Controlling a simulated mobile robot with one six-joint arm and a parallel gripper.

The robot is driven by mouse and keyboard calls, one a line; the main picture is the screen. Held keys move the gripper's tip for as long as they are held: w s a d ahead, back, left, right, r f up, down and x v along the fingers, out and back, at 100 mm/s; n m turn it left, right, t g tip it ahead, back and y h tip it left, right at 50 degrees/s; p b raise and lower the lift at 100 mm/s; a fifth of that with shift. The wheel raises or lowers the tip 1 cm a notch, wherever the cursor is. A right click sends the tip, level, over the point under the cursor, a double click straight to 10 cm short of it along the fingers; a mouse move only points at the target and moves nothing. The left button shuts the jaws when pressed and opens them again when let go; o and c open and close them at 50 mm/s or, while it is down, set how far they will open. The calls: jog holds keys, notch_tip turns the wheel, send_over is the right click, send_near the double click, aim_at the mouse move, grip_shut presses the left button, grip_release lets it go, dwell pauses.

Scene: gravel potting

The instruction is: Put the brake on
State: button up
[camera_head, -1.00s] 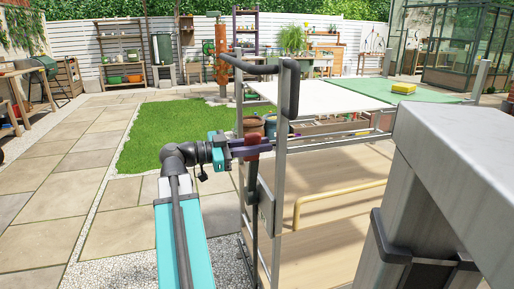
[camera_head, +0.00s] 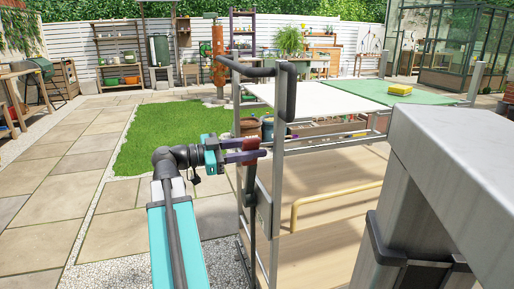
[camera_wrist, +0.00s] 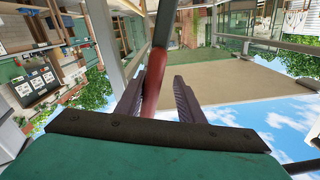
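The brake lever has a red grip (camera_head: 250,144) on a dark upright bar at the near end of the trolley's metal frame (camera_head: 277,190). My gripper (camera_head: 256,148) is at the red grip in the head view, with its dark fingers beside it. In the wrist view the red grip (camera_wrist: 153,82) stands between the two fingers, close against the left one. A clear gap shows between it and the right finger, so my gripper (camera_wrist: 160,92) is around the grip but not shut on it. The lever's lower end is partly hidden by the frame.
The trolley's dark push handle (camera_head: 285,85) and metal posts stand close to my gripper. A yellow bar (camera_head: 335,203) lies farther right, above the wooden deck. A yellow sponge-like block (camera_head: 400,90) rests on the green top. Paving and lawn (camera_head: 165,130) to the left are open.

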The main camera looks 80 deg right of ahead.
jog(key=p+v, duration=0.2)
jog(key=v, duration=1)
jog(key=shift+w+p, duration=0.15)
jog(key=shift+p, duration=0.25)
jog(key=shift+a+r, duration=0.1)
jog(key=shift+a, duration=0.05)
